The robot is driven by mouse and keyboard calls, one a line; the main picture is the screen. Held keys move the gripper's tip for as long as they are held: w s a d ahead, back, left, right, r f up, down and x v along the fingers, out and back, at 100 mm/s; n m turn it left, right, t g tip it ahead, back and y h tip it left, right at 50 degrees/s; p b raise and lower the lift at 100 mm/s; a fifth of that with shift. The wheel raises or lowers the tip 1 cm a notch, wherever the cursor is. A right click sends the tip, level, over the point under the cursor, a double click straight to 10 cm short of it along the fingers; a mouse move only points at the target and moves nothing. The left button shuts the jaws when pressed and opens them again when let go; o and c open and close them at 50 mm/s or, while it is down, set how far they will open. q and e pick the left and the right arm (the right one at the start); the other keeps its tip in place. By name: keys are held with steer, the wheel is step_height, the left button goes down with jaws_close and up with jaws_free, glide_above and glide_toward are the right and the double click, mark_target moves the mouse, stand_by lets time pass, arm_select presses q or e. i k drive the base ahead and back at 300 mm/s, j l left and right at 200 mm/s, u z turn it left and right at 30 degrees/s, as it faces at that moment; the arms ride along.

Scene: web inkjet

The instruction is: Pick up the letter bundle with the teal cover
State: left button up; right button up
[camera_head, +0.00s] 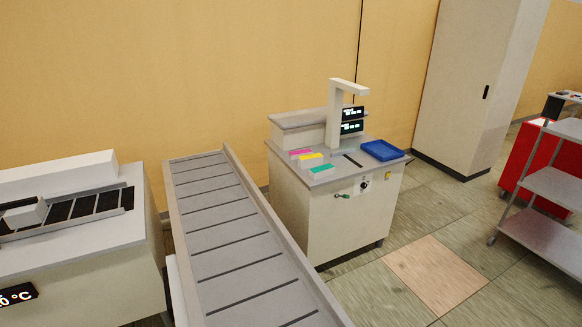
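The bundle with the teal cover (321,169) lies on the top of a pale cabinet-like station (330,215), near its front left edge. Two similar bundles lie in a row behind it, one with a yellow cover (310,157) and one with a magenta cover (299,152). Neither of my grippers shows in the head view, and nothing is seen touching the bundles.
A grey slatted conveyor (222,220) runs along the station's left side. A blue tray (381,150) and a post with small displays (351,120) stand on the station. A metal shelf cart (550,185) is at right. Open floor (437,270) lies front right.

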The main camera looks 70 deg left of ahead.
mark_target(320, 172)
steer(key=i+j+u, duration=0.1)
steer(key=i+u, duration=0.25)
steer(key=i, duration=0.15)
steer(key=i+u, duration=0.35)
steer(key=i, duration=0.15)
steer(key=i+l+u, duration=0.15)
steer(key=i+u, duration=0.2)
steer(key=i+l+u, duration=0.35)
steer(key=i, duration=0.25)
steer(key=i+j+u, duration=0.3)
steer(key=i+u, duration=0.15)
steer(key=i+j+u, duration=0.1)
steer(key=i+u, duration=0.3)
steer(key=i, duration=0.15)
steer(key=i+u, duration=0.45)
steer(key=i+j+z, duration=0.25)
steer(key=i+j, duration=0.65)
